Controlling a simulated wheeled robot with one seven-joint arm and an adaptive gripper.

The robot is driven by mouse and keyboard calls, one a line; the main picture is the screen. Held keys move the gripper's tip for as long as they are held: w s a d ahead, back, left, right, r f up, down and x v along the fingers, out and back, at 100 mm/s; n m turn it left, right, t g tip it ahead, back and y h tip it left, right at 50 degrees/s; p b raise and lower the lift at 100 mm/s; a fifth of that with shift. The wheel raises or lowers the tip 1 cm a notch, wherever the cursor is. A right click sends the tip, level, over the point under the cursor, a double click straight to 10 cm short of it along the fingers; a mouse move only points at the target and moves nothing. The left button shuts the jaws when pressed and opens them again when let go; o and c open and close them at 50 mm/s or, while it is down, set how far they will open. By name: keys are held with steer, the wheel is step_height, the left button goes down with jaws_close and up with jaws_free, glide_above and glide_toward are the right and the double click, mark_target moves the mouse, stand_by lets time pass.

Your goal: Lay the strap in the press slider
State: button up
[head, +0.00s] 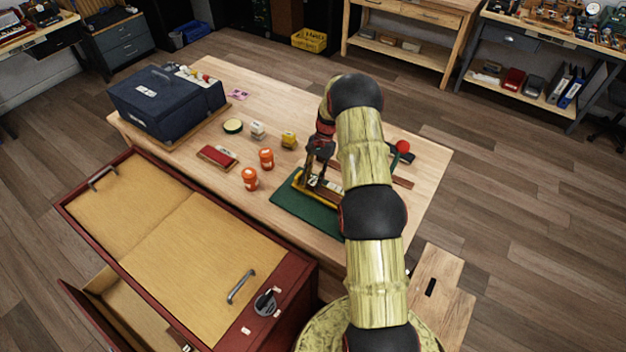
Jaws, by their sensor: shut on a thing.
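My gripper (319,157) is low over the piano-action piece on the green mat, near the middle of the table. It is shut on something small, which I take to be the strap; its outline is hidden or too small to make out. Below the fingers is a yellow and brown wooden assembly (325,197) with pale parts, lying on the green mat (292,203). I cannot tell which part of it is the press slider, or whether the held thing touches it. My arm covers the right side of the assembly.
Two orange jars (250,179), a red-topped block (217,156), a small yellow box (289,140) and a round green-rimmed tin (232,126) stand left of the mat. A dark blue case (165,105) is at the back left. A red round object (403,146) lies right of my arm.

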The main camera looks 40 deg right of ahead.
steer(key=o, duration=0.9)
steer(key=shift+f, duration=0.1)
steer(key=p+v, duration=0.1)
steer(key=v, duration=1.1)
steer(key=s+a+r+n+t+h, duration=0.1)
steer(key=s+a+r+n+h, duration=0.2)
steer(key=a+r, duration=0.85)
steer(key=s+a+r+n+t, duration=0.1)
steer(key=s+a+r+n, duration=0.55)
steer(key=r, duration=0.85)
steer(key=s+a+r+n+t, duration=0.1)
steer(key=s+a, duration=0.4)
steer(key=s, duration=0.2)
steer(key=s+a+r+n+t, duration=0.1)
steer(key=s+a+n+t, duration=0.1)
steer(key=s+a, duration=0.3)
steer(key=s+a+r+n+t+h, duration=0.1)
steer(key=s+a, duration=0.4)
steer(key=s, duration=0.5)
steer(key=shift+r+n+t, duration=0.35)
steer(key=shift+t, duration=0.15)
